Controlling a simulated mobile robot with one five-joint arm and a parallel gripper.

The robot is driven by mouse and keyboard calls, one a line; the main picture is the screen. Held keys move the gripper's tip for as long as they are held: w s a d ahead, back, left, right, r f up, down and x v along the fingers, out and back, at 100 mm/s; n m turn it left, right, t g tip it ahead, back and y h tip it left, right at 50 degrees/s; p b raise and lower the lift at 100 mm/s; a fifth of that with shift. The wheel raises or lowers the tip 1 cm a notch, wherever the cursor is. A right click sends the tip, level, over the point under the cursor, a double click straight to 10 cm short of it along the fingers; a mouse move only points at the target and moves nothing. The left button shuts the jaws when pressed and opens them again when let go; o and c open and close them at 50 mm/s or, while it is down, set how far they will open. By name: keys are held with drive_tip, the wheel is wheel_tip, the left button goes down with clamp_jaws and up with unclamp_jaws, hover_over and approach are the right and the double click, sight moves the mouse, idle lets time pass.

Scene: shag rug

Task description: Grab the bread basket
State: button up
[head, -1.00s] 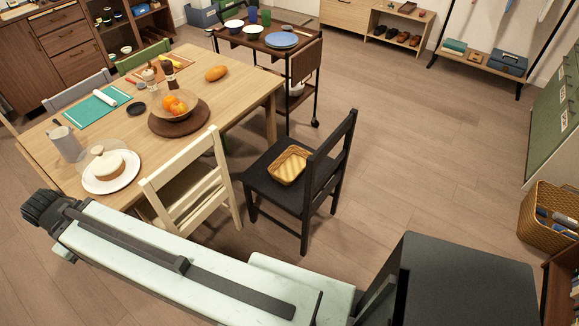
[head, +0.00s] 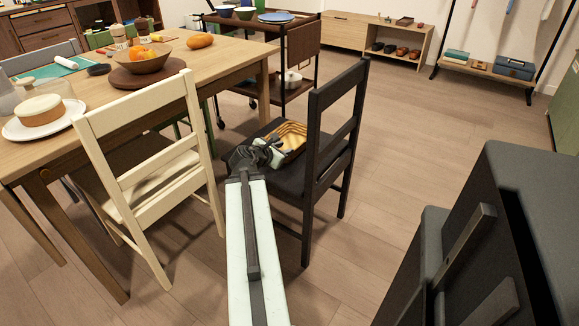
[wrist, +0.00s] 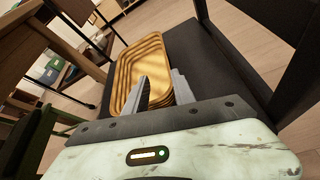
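The bread basket (head: 293,134), a tan woven rectangular basket, rests on the seat of the black chair (head: 322,150). In the wrist view the basket (wrist: 150,58) shows ridged walls, and I see no bread in it. My gripper (head: 268,150) is at the near left side of the basket in the head view. In the wrist view my gripper (wrist: 161,88) is open, with a gap between its two grey fingers. The left finger overlaps the basket's inside and the right finger is by its right edge. The near end of the basket is hidden, and I cannot tell whether the fingers touch it.
The black chair's backrest rises right of the basket. A cream chair (head: 150,165) and the wooden dining table (head: 225,62) stand to the left. A dark serving cart (head: 295,60) is behind. Open floor (head: 420,120) lies to the right.

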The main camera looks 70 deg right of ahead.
sight(299, 146)
drive_tip(key=shift+s+d+f+n+g, duration=0.15)
drive_tip(key=shift+s+d+f, duration=0.15)
drive_tip(key=shift+s, duration=0.2)
drive_tip(key=shift+s+d+f+n+g, duration=0.15)
drive_tip(key=shift+s+d+f, duration=0.1)
drive_tip(key=shift+s, duration=0.25)
drive_tip(key=shift+s+d+r, duration=0.1)
drive_tip(key=shift+s+r, duration=0.1)
drive_tip(key=shift+s, duration=0.05)
drive_tip(key=b+x, duration=0.1)
drive_tip(key=x, duration=0.1)
drive_tip(key=b+x, duration=0.1)
drive_tip(key=x, duration=0.2)
drive_tip(key=b+x, duration=0.1)
drive_tip(key=x, duration=0.1)
drive_tip(key=shift+w+d+f, duration=0.2)
drive_tip(key=shift+w+d, duration=0.05)
drive_tip(key=shift+w, duration=0.05)
drive_tip(key=shift+d, duration=0.15)
drive_tip(key=shift+r, duration=0.1)
clamp_jaws()
